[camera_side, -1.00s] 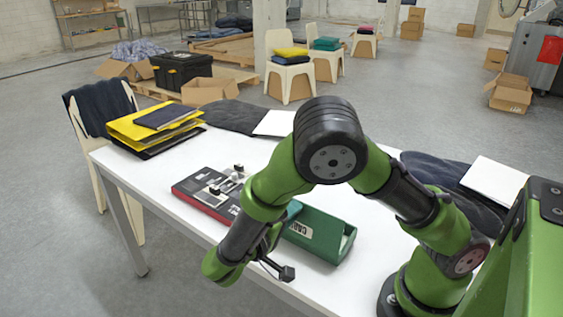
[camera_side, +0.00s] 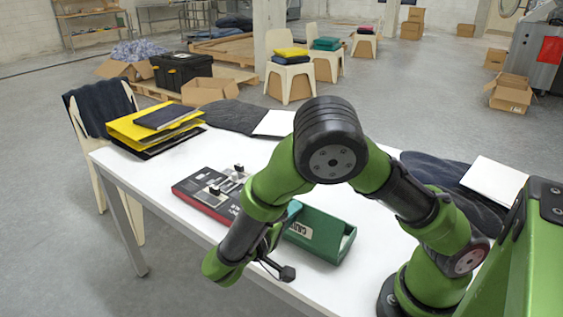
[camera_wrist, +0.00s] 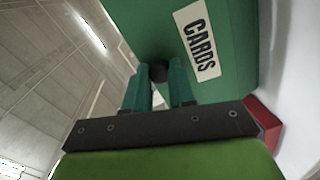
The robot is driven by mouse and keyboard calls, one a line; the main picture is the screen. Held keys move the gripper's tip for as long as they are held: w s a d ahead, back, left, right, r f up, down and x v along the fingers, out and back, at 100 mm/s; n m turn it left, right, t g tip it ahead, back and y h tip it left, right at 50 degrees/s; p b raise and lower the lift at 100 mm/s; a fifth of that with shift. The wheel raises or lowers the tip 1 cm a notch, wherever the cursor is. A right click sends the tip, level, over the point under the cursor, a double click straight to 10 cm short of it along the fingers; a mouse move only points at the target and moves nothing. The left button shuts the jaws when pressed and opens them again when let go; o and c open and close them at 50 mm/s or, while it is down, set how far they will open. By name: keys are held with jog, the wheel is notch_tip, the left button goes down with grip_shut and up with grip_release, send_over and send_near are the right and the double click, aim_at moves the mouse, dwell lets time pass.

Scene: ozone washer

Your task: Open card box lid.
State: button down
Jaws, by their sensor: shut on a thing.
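The green card box (camera_side: 325,238) stands on the white table in front of my arm, its white label partly covered in the side view. In the wrist view the box (camera_wrist: 235,45) fills the upper right, with its "CARDS" label (camera_wrist: 196,40) plain to see. My gripper (camera_wrist: 159,80) has its two teal fingers shut on a small dark round knob (camera_wrist: 158,71) at the box's green face. In the side view my arm hides the fingers and the knob. I cannot tell how far the lid is raised.
A black-and-red board (camera_side: 205,195) with small parts lies left of my gripper. Yellow folders (camera_side: 155,125) lie at the table's far left corner. Dark cloths (camera_side: 450,180) and white sheets (camera_side: 495,180) lie behind and right. The white table (camera_side: 190,165) has clear room behind the board.

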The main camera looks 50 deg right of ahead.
jog(key=shift+s+f, duration=0.1)
jog(key=shift+f, duration=0.2)
jog(key=c, duration=0.9)
grip_release()
jog(key=shift+r, duration=0.1)
jog(key=shift+c, duration=0.2)
jog(key=a+r, duration=0.2)
jog(key=a, duration=1.4)
jog(key=shift+a+r, duration=0.15)
jog(key=shift+a, duration=0.25)
